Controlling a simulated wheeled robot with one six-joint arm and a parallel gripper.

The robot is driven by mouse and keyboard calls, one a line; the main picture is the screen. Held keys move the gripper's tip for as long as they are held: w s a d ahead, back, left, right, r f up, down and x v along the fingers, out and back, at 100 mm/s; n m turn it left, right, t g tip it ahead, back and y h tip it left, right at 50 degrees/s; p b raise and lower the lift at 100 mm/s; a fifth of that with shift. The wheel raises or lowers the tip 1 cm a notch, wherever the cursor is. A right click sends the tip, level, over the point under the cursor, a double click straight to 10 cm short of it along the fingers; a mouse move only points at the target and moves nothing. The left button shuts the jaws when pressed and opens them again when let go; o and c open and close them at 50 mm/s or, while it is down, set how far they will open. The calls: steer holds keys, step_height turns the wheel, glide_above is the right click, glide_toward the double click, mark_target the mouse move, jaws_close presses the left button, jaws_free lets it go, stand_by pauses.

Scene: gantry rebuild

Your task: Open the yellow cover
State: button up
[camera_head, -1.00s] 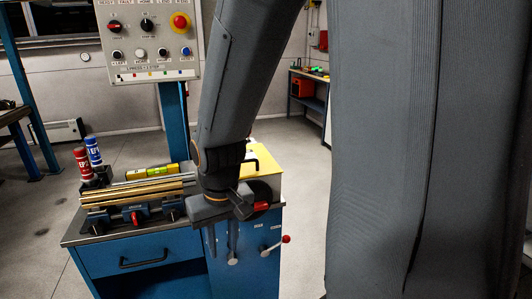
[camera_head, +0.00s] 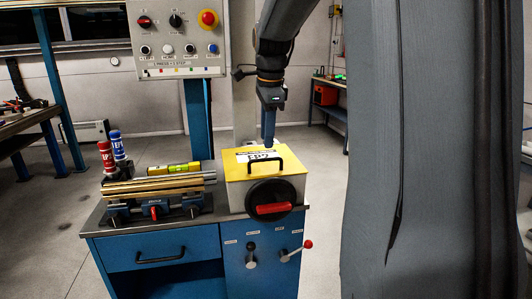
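The yellow cover (camera_head: 293,157) lies flat and closed on top of the grey box at the right end of the blue cabinet. It bears a white label and a black arched handle (camera_head: 266,164) near its front edge. My gripper (camera_head: 269,138) points down over the back part of the cover, behind the handle and apart from it. Its fingers overlap in this view, so their opening does not show. I see nothing held in it. Whether the fingertips touch the cover's back edge is unclear.
A black handwheel with a red grip (camera_head: 273,209) is on the box front. Levers (camera_head: 294,252) sit below. Left are a vise with brass bars (camera_head: 150,187), a yellow level (camera_head: 172,168) and red and blue bottles (camera_head: 106,156). A control panel (camera_head: 178,38) stands behind.

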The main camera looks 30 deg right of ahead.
steer(key=p, duration=0.1)
glide_above(266, 172)
steer(key=shift+s+a+f, duration=0.1)
steer(key=shift+s+f, duration=0.05)
steer(key=shift+f, duration=2.9)
jaws_close()
